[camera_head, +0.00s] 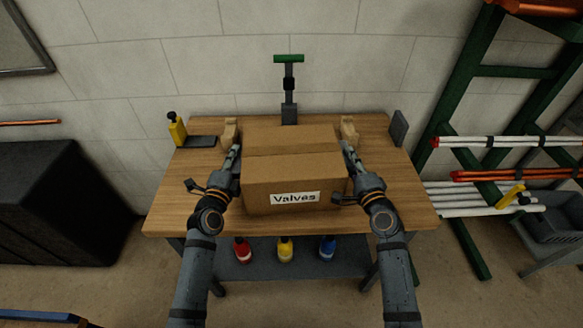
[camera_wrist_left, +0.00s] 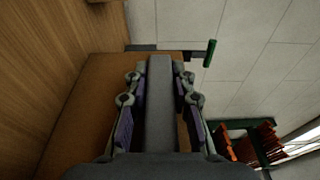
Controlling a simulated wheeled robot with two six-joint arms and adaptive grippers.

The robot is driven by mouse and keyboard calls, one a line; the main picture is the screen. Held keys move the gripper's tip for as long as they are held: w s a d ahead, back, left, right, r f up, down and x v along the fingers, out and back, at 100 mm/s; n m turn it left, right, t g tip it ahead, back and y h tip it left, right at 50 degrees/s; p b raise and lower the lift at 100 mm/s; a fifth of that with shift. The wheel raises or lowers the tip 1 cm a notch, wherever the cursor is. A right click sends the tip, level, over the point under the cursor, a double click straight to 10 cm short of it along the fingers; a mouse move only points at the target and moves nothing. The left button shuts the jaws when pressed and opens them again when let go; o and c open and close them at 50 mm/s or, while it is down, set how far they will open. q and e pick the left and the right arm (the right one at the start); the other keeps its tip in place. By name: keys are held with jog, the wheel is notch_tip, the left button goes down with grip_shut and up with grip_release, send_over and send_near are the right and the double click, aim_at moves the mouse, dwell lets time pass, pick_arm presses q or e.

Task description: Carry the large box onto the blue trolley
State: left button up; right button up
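The large brown box (camera_head: 293,180), labelled "Valves", stands upright on the wooden table (camera_head: 175,205). My left gripper (camera_head: 236,152) lies along the box's left side. My right gripper (camera_head: 347,152) lies along its right side. Whether either touches the box is unclear. In the left wrist view my left gripper's fingers (camera_wrist_left: 160,85) flank a grey bar, and how far they are closed is unclear. The right fingers are too small to judge. A blue edge (camera_head: 38,314) at the bottom left may be the trolley.
A green-handled post (camera_head: 289,85) and a yellow bottle (camera_head: 177,130) stand at the back. Several bottles (camera_head: 285,250) sit on the lower shelf. A dark cabinet (camera_head: 60,200) stands left, pipe racks (camera_head: 500,160) right.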

pick_arm(q)
grip_shut()
pick_arm(e)
grip_shut()
